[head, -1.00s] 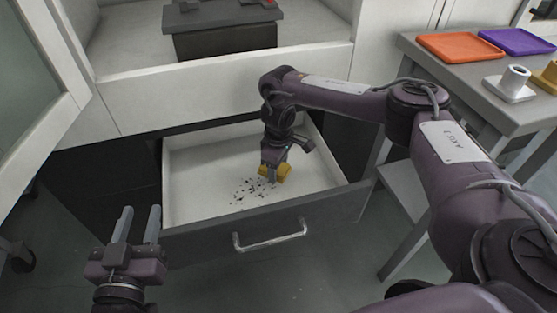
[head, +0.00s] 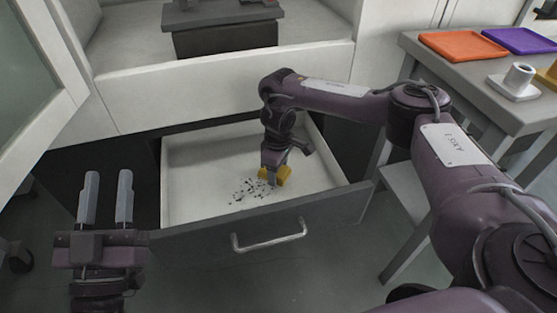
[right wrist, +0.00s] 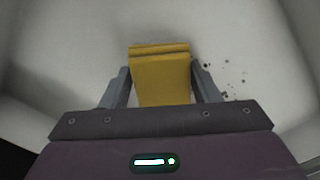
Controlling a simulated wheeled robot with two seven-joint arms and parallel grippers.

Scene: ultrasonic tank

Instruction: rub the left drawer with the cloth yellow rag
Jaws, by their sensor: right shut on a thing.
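The left drawer (head: 190,190) is pulled open, with a white inside and a dark front with a metal handle. Dark specks (head: 252,188) lie on its floor. My right gripper (head: 271,177) reaches down into the drawer, shut on the folded yellow rag (head: 283,174). In the right wrist view the rag (right wrist: 160,75) sits between the two fingers, and specks (right wrist: 230,78) lie to its right. I cannot tell whether the rag touches the drawer floor. My left gripper (head: 107,200) is open and empty, outside the drawer at the left front.
A grey table (head: 455,85) at the right holds an orange tray (head: 460,46), a purple tray (head: 517,40) and a white holder (head: 514,82). A glass-paned door (head: 30,80) stands open at the left. A dark box (head: 225,38) sits in the cabinet above the drawer.

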